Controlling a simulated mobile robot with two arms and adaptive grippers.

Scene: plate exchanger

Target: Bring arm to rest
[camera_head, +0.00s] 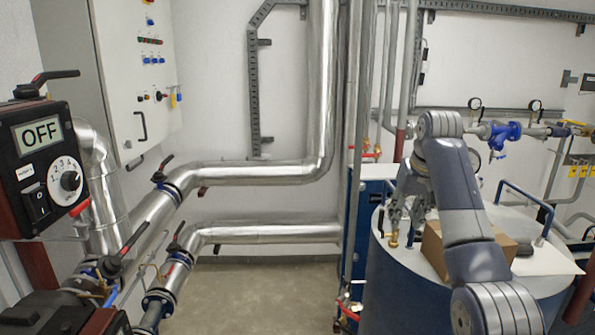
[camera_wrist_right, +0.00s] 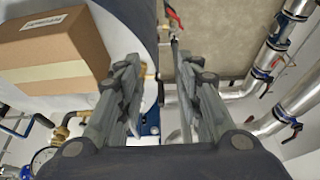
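My right arm reaches in from the lower right in the head view. Its gripper (camera_head: 402,213) points down over the left edge of the blue tank's white top (camera_head: 432,262), near a brass fitting (camera_head: 393,239). In the right wrist view my right gripper (camera_wrist_right: 160,90) shows two fingers well apart with nothing between them. The gripper is open and empty. My left arm and gripper are not in view.
A cardboard box (camera_head: 432,250) stands on the tank top; it also shows in the right wrist view (camera_wrist_right: 50,60). Silver pipes (camera_head: 265,173) with valves run on the left. A control box reading OFF (camera_head: 42,133) is at far left. The floor (camera_head: 250,285) in the middle is clear.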

